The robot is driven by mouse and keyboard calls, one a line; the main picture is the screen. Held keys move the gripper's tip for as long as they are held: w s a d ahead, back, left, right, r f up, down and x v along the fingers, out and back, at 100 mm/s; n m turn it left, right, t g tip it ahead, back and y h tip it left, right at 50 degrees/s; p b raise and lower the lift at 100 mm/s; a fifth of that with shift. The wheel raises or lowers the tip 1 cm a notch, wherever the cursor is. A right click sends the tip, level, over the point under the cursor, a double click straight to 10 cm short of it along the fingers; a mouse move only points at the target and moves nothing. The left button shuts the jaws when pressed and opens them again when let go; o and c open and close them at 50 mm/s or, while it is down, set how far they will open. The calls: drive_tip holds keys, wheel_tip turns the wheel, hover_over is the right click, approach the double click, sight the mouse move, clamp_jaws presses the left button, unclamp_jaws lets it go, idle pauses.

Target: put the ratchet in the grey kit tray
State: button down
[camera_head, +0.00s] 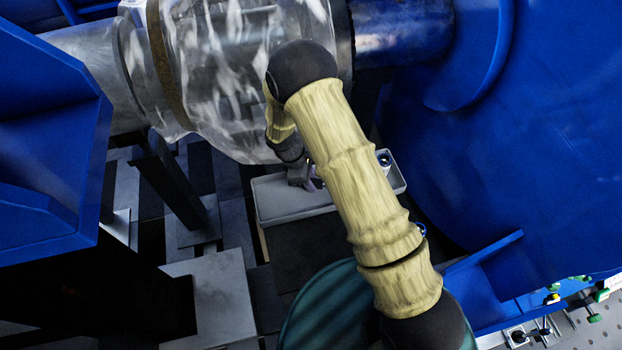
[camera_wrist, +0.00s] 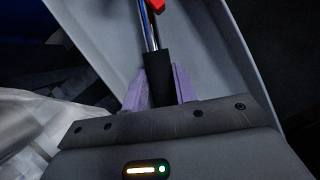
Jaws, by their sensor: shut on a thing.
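My gripper (camera_wrist: 160,88) has its purple fingers shut on the black handle of a tool with a shiny metal shaft, which I take to be the ratchet (camera_wrist: 157,68). The ratchet's far end runs out of the top of the wrist view. The grey kit tray (camera_wrist: 215,45) lies below the tool and fills much of that view. Whether the tool touches the tray floor I cannot tell. In the head view the tray (camera_head: 285,203) sits under the clear-wrapped shaft, and my gripper (camera_head: 312,185) is over it, partly hidden by my arm.
A red piece (camera_wrist: 157,4) and a thin blue item lie near the tool's shaft in the wrist view. A clear-wrapped cylinder (camera_head: 235,70) hangs close above the tray. Large blue housings (camera_head: 530,130) flank it. A small round part (camera_head: 384,159) is at the tray's right end.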

drive_tip(key=c, duration=1.1)
unclamp_jaws()
drive_tip(key=v, duration=1.2)
drive_tip(key=shift+b, duration=0.35)
drive_tip(key=s+d+r+m+t+y, duration=0.1)
drive_tip(key=s+d+r+m, duration=0.3)
drive_tip(key=d+m, duration=0.1)
drive_tip(key=s+d+r+m+t+y, duration=0.1)
drive_tip(key=s+d+r+m, duration=0.3)
drive_tip(key=d, duration=0.4)
drive_tip(key=s+d+r+m+t+y, duration=0.1)
drive_tip(key=s+d+r+m+y, duration=0.1)
drive_tip(key=s+d+r+m, duration=0.3)
drive_tip(key=shift+s+d+m, duration=0.4)
drive_tip(key=shift+d+m, duration=0.15)
drive_tip(key=shift+m, duration=0.15)
drive_tip(key=shift+s+d+m, duration=0.35)
drive_tip(key=shift+d+m, duration=0.2)
drive_tip(key=shift+m, duration=0.15)
